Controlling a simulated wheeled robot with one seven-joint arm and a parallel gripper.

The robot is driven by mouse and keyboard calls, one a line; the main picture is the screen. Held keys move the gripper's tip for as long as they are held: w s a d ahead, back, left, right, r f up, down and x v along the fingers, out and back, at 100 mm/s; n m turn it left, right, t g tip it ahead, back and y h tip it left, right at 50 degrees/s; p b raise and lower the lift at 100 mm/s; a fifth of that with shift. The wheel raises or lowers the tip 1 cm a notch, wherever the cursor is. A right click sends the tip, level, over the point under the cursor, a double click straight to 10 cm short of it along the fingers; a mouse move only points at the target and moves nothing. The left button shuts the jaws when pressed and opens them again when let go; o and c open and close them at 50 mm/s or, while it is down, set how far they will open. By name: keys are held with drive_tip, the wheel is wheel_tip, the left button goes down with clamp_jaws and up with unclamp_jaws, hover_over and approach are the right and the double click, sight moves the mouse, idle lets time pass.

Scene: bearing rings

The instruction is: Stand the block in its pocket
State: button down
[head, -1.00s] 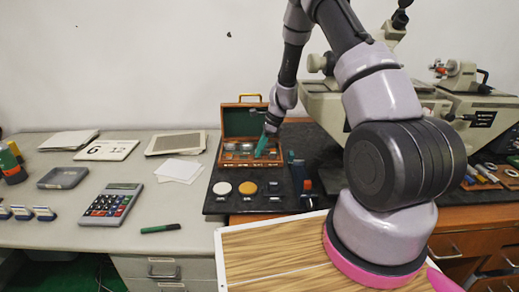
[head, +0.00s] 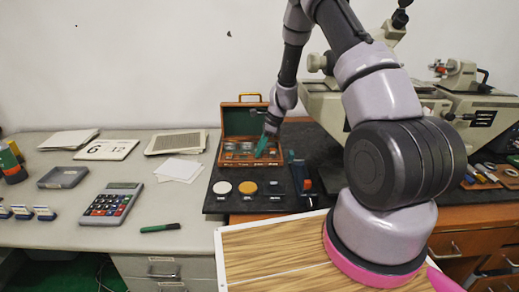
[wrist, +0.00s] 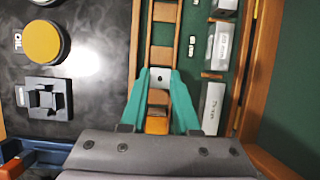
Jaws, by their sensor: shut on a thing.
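My gripper (head: 263,146) points down over the open wooden case (head: 243,125) in the head view. In the wrist view, its green fingers (wrist: 160,79) are shut on a small silvery block (wrist: 160,74) with a dark hole in its face. The block sits between the fingertips, over a column of wooden-walled pockets (wrist: 161,32) in the case's green interior. I cannot tell whether its lower end is inside a pocket or above it. The fingers hide its sides. In the head view, the block is too small to make out.
Larger labelled grey blocks (wrist: 213,104) lie in the case to the right of the fingers. A yellow round pad (wrist: 43,42) and a dark square holder (wrist: 45,98) stand on the black mat to the left. A calculator (head: 112,203) lies farther left on the desk.

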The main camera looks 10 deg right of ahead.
drive_tip(key=shift+f, duration=0.15)
drive_tip(key=c, duration=0.6)
unclamp_jaws()
drive_tip(key=shift+r, duration=4.25)
